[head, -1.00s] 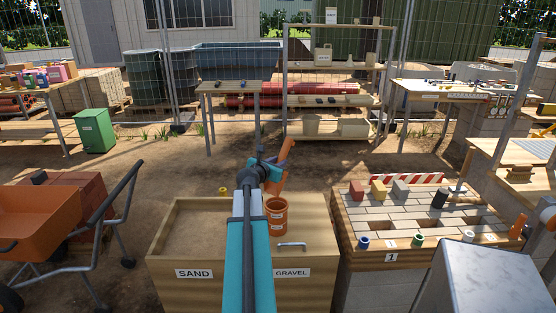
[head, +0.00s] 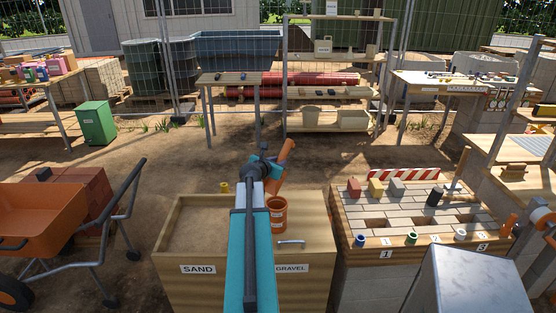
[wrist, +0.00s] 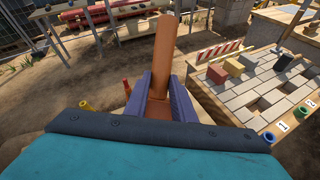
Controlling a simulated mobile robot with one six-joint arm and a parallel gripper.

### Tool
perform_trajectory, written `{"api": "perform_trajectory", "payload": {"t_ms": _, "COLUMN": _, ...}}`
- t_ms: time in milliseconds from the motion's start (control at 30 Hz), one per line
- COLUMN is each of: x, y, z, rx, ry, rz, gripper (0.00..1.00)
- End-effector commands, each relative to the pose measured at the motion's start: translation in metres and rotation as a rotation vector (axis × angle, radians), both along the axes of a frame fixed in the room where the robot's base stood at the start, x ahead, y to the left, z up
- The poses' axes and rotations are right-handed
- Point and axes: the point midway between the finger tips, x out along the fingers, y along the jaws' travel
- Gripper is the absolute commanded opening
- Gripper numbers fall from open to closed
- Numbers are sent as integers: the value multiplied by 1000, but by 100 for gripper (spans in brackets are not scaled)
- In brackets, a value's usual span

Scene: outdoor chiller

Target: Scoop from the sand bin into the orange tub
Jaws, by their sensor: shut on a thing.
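The open sand bin (head: 168,232), a wooden box labelled SAND, stands in front of me with brown sand (head: 205,228) inside. The orange tub (head: 278,214) stands upright on the wooden lid to its right, behind the GRAVEL label. My gripper (head: 279,170) is above the back of the bin, behind and above the tub. It is shut on an orange scoop (head: 287,150). In the wrist view, the scoop's orange length (wrist: 165,55) rises between the purple fingers. I cannot tell whether the scoop holds sand. My arm hides part of the bin and lid.
A metal handle (head: 291,241) lies on the lid beside the tub. A paving bench (head: 400,240) with blocks and small cups stands close on the right. An orange wheelbarrow (head: 40,222) stands on the left. Open dirt ground lies behind the bin.

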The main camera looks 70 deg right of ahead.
Motion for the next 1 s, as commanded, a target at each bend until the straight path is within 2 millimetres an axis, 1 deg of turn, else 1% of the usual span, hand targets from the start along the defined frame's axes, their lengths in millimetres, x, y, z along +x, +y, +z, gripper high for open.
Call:
{"api": "perform_trajectory", "payload": {"t_ms": 33, "x": 0, "y": 0, "z": 5, "rx": 5, "ry": -1, "rz": 0, "gripper": 0}}
{"api": "perform_trajectory", "payload": {"t_ms": 1000, "x": 0, "y": 0, "z": 16, "rx": 113, "ry": -37, "rz": 0, "gripper": 0}}
